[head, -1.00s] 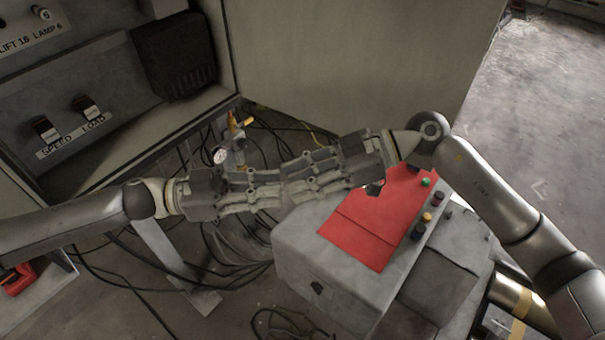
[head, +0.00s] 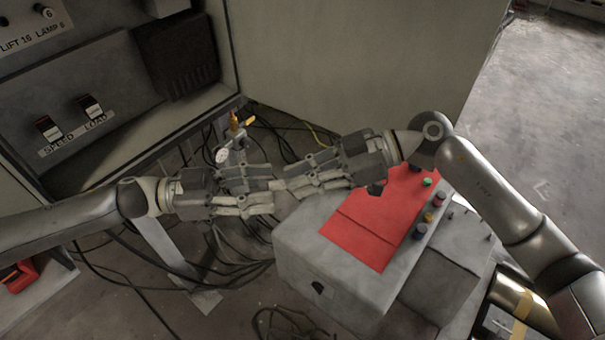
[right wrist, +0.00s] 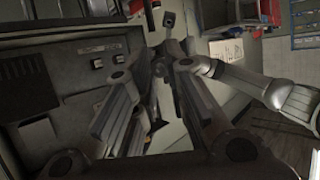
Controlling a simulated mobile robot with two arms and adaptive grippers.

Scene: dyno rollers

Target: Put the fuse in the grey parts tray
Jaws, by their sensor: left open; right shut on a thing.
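My left gripper (head: 268,197) comes in from the left in the head view, its fingers spread open. My right gripper (head: 286,188) faces it from the right, shut, with its fingertips between or very close to the left fingers. The fuse is hidden among the overlapping fingers; I cannot make out its shape. The right wrist view shows large dark finger links close up, and no clear sight of the fuse there either. I cannot identify the grey parts tray in either view.
Below the grippers is a grey cabinet (head: 310,252) with a red panel (head: 372,225) and several coloured buttons. A console with SPEED and LOAD switches (head: 68,120) stands at left. Cables (head: 235,245) cover the floor behind. Open floor (head: 550,110) lies at upper right.

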